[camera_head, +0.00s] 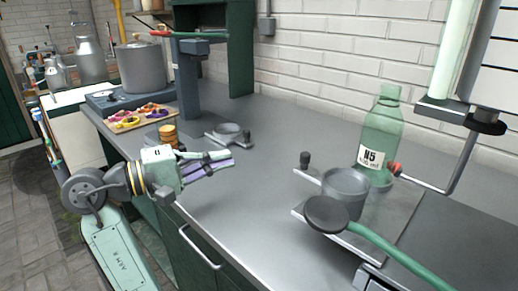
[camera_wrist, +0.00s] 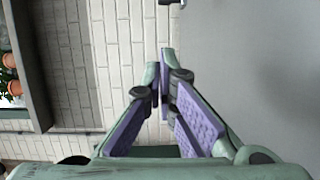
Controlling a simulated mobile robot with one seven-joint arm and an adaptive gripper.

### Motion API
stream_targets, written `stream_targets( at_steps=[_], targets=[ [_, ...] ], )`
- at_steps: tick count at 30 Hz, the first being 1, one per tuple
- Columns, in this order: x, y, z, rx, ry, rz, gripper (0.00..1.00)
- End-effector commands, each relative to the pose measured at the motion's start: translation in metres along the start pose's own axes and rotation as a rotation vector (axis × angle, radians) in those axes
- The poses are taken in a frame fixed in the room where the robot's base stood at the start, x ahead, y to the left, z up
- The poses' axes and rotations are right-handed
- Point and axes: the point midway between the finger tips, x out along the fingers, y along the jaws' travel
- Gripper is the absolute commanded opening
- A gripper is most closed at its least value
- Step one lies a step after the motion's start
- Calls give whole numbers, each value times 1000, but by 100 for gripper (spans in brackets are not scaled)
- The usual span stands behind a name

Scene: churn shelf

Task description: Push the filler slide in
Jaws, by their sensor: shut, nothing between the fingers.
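My gripper (camera_head: 229,162) is shut and empty, held over the left part of the metal worktop. Its purple-padded fingers meet at the tips in the wrist view (camera_wrist: 165,56). Two low pieces could be the filler slide; I cannot tell which. One is a small plate with a shallow round cup (camera_head: 228,131) and dark knob (camera_head: 246,137), just beyond my fingers in the head view. The other is a rail piece with a larger grey cup (camera_head: 345,188), on the right, apart from my gripper. A dark knob (camera_head: 305,160) stands at its left.
A green bottle marked N5 (camera_head: 380,140) stands behind the larger cup. A tall tube fixture with a crank (camera_head: 460,125) overhangs the right. A pot (camera_head: 142,65) and a snack board (camera_head: 140,117) are at left. The middle worktop is clear.

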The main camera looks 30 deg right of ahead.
Motion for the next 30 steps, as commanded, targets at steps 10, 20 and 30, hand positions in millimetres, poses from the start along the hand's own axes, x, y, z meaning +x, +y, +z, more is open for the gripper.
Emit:
stream_targets(
  at_steps=[10,20,30],
  targets=[
    [58,1,3,-6,-15,-2,0],
    [113,1,17,-2,-9,-2,0],
    [126,-1,31,-3,-7,-3,0]
  ],
)
